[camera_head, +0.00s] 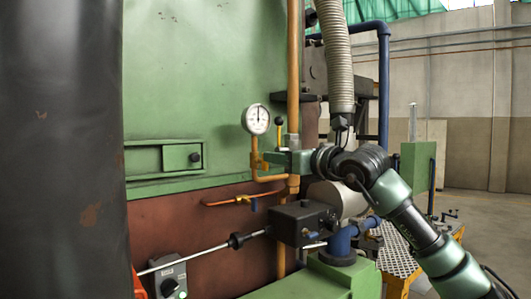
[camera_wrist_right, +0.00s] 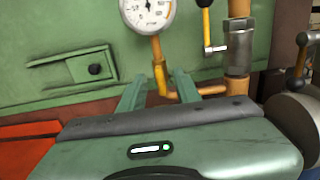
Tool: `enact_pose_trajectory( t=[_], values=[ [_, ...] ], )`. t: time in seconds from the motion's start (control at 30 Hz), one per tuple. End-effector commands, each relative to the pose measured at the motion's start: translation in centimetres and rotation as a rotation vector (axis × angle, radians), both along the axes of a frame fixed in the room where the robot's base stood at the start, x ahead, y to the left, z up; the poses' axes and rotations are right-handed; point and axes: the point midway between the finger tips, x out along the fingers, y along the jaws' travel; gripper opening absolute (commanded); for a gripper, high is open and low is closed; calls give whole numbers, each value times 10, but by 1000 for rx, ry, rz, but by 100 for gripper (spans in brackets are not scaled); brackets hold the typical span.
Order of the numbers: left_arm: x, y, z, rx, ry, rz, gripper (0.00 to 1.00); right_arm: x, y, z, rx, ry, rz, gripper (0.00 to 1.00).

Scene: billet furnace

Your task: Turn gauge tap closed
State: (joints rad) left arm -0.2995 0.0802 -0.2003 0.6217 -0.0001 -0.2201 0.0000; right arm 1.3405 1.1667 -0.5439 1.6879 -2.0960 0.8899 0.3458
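The round white pressure gauge (camera_head: 256,118) stands on a thin orange pipe in front of the green furnace wall. It also shows at the top of the wrist view (camera_wrist_right: 148,12). Just below it, a yellow tap handle (camera_wrist_right: 160,76) points down along the pipe; it shows small in the head view (camera_head: 255,158). My right gripper (camera_head: 266,160) reaches in from the right at the tap's height. In the wrist view its two green fingers (camera_wrist_right: 160,78) are apart, with the handle seen between them. I cannot tell whether either finger touches it. My left gripper is not in view.
A black-knobbed lever (camera_head: 279,122) stands right of the gauge beside the thick orange pipe (camera_head: 293,60). A black box (camera_head: 302,222) with a rod lies below my gripper. A large dark cylinder (camera_head: 62,150) fills the left. Floor at far right is open.

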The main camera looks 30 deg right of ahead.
Motion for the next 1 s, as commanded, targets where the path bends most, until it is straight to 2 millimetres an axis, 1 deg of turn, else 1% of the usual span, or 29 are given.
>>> enact_pose_trajectory(
  t=[0.03,0.1,0.3,0.43,0.67,0.7,0.77,0.8,0.83,1.0],
  values=[
    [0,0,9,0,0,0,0,9,2,4,1,2,2,33],
    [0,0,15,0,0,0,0,21,3,5,2,2,3,33],
    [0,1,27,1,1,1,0,47,5,3,2,0,4,33],
    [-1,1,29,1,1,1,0,54,5,2,0,-2,3,33],
    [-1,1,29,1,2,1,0,55,6,0,-1,-2,3,33],
    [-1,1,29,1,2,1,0,55,6,0,0,-2,3,30],
    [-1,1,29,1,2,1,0,55,6,0,0,-2,4,13],
    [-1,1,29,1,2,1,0,55,6,0,0,-2,4,2],
    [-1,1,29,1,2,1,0,55,6,0,0,-2,4,0],
    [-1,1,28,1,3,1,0,55,6,0,1,-2,3,0]
  ],
)
